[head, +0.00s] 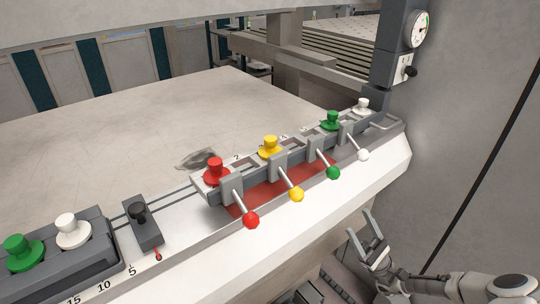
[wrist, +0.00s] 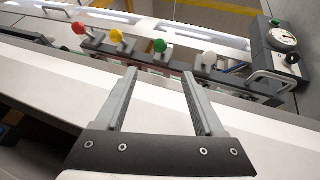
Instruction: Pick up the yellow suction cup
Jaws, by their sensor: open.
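The yellow suction cup (head: 270,146) stands upright in the head view on the grey rail, between the red suction cup (head: 215,170) and the green suction cup (head: 332,120). A lever with a yellow ball knob (head: 297,195) sticks out in front of it. My gripper (head: 360,222) is open and empty, to the right of and nearer than the rail, apart from the cup. In the wrist view my gripper (wrist: 159,73) points toward the row of levers, where the yellow knob (wrist: 116,36) shows; I cannot make out the yellow cup there.
A white suction cup (head: 362,105) stands at the rail's far end. Red (head: 251,220), green (head: 333,173) and white (head: 363,155) lever knobs jut forward. A grey tray (head: 105,283) at left holds green and white cups. A gauge (head: 419,29) is on the post.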

